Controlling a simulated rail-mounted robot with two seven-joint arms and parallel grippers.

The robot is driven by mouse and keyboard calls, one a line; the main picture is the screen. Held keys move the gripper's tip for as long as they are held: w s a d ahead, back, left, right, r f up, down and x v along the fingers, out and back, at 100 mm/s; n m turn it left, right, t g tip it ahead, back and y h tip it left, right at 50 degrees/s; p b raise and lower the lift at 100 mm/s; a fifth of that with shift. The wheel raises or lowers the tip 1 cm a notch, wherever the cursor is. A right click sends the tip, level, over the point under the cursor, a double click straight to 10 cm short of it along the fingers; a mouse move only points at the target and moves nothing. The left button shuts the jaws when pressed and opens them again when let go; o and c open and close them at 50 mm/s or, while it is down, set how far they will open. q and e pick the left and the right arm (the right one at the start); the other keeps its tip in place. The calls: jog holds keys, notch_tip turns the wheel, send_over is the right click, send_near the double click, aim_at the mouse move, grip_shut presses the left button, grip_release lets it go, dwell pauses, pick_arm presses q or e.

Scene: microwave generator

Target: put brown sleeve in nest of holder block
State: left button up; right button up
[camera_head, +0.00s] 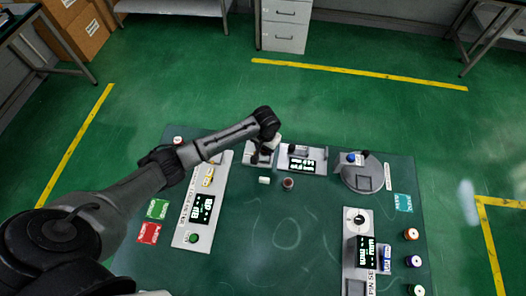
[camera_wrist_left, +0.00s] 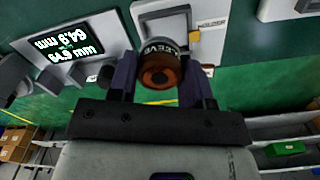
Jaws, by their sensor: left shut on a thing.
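The brown sleeve (camera_wrist_left: 160,72) is between the fingers of my left gripper (camera_wrist_left: 162,88) in the left wrist view, with its round open end facing the camera. The gripper is shut on it. The pale holder block (camera_wrist_left: 208,42), marked HOLDER, lies just behind the sleeve in that view. The sleeve overlaps the block there and hides part of it, so I cannot tell whether it touches or sits in the nest. In the head view, my left gripper (camera_head: 263,150) is over the holder block (camera_head: 252,159) at the table's far side; the sleeve is hard to make out. My right gripper is not in view.
A gauge with a lit display (camera_head: 302,164) stands right of the holder block. A white cylinder (camera_head: 264,180) and a dark brownish cylinder (camera_head: 288,183) stand in front. A grey round station (camera_head: 362,174) is farther right. The green table's middle (camera_head: 285,235) is clear.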

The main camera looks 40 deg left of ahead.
aim_at(263, 151)
pick_arm(q)
jog(key=shift+a+f, duration=0.3)
jog(key=shift+a, duration=0.25)
jog(key=shift+f+b, duration=0.3)
jog(key=shift+f, duration=1.7)
jog(key=shift+f, duration=0.15)
jog(key=o, duration=1)
